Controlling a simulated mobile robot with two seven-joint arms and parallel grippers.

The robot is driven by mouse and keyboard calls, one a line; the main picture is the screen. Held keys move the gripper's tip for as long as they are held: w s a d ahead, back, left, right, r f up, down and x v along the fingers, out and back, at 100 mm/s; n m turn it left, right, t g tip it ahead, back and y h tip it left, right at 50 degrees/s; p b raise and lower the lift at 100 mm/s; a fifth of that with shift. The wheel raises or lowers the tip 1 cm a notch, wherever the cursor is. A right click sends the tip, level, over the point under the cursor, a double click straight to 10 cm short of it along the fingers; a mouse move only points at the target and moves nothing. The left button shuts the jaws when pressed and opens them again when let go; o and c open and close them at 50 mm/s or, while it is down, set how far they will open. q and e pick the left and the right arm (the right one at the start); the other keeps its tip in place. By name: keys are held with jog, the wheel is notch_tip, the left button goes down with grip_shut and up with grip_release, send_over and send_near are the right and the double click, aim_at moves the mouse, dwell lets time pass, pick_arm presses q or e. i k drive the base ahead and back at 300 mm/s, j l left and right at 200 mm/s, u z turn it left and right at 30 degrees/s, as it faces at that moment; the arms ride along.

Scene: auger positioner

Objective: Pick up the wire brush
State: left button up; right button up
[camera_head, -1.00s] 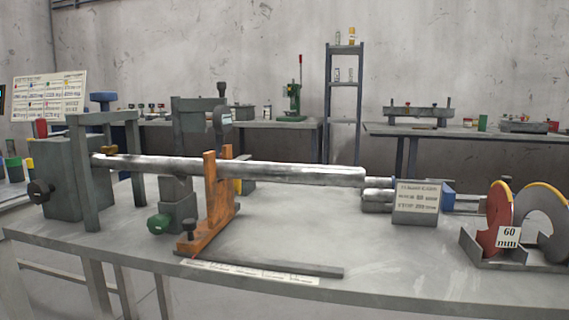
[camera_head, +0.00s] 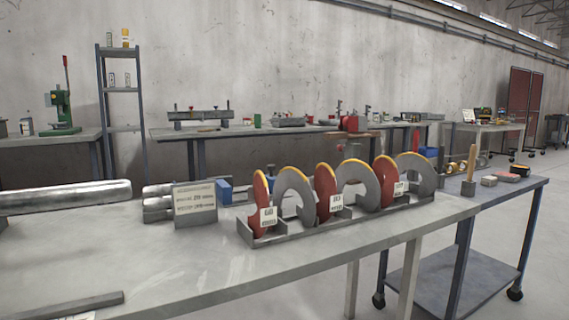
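I cannot make out a wire brush for certain in the head view. Several small items sit on a blue-grey cart (camera_head: 535,186) at the right. Among them are an upright tool with a wooden handle (camera_head: 472,163) and dark base, a small grey block (camera_head: 489,181), a reddish block (camera_head: 507,177) and a dark item (camera_head: 521,170). They are too small to tell whether one is the brush. Neither of my grippers is in view.
A long grey workbench (camera_head: 250,262) fills the foreground. It carries a metal shaft (camera_head: 70,196), a labelled grey block (camera_head: 195,204) and a rack of red and grey discs (camera_head: 325,190). Back benches (camera_head: 270,130) and a shelf (camera_head: 122,88) stand along the wall. Floor shows right of the cart.

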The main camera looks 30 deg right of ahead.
aim_at(474, 148)
jog(key=z, duration=1.95)
jog(key=u, duration=0.6)
jog(key=i+l+u, duration=0.1)
jog(key=l+u, duration=0.15)
jog(key=u, duration=0.15)
jog(key=l+u, duration=0.25)
jog(key=u, duration=0.15)
jog(key=i+l+u, duration=0.1)
jog(key=l+u, duration=0.55)
jog(key=l, duration=0.25)
jog(key=k+l+u, duration=0.25)
jog(key=l, duration=0.2)
jog(key=k+l, duration=0.1)
jog(key=l, duration=0.95)
jog(key=k+l+u, duration=0.1)
jog(key=l, duration=0.4)
jog(key=k+l, duration=0.1)
jog(key=l, duration=0.4)
